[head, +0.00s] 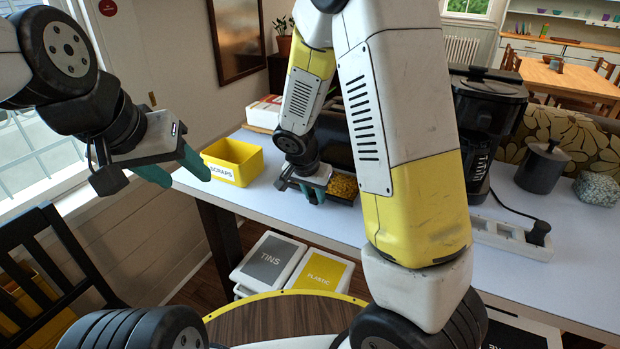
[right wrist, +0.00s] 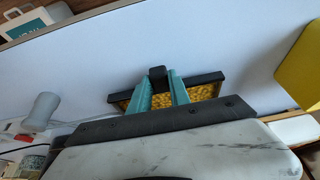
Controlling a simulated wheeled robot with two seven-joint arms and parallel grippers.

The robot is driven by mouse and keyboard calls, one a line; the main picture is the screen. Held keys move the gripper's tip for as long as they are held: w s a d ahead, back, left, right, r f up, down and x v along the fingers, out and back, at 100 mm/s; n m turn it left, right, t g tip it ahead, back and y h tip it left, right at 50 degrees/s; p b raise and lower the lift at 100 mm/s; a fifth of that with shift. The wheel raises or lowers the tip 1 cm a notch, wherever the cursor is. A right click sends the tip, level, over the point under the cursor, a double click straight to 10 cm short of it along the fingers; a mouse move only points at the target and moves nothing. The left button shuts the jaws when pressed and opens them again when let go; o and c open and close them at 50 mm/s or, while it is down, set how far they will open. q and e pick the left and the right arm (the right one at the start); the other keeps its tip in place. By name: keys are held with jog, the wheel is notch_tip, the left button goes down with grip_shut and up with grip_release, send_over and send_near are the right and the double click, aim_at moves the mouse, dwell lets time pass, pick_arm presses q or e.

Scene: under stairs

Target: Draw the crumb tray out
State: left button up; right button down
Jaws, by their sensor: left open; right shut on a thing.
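The crumb tray (head: 346,198) is a shallow dark tray filled with yellow crumbs (head: 343,186), on the pale worktop in the head view. A dark appliance body (head: 337,146) stands right behind it, partly hidden by my right arm. My right gripper (head: 313,194) is at the tray's near edge. In the right wrist view, the teal fingers of my right gripper (right wrist: 158,79) are shut on the tray's black tab (right wrist: 157,73). The black tray rim (right wrist: 207,77) and crumbs show on both sides of them. My left gripper (head: 181,172) is open and empty, left of the worktop.
A yellow scraps bin (head: 235,159) stands left of the tray. A black coffee machine (head: 487,120), dark canister (head: 541,167) and power strip (head: 511,238) are at the right. Lidded tins (head: 266,261) and plastic (head: 320,272) bins sit below the worktop. A dark chair (head: 40,265) is at left.

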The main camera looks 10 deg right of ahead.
jog(key=shift+s+r, duration=0.1)
jog(key=shift+r, duration=0.05)
jog(key=shift+v, duration=2.6)
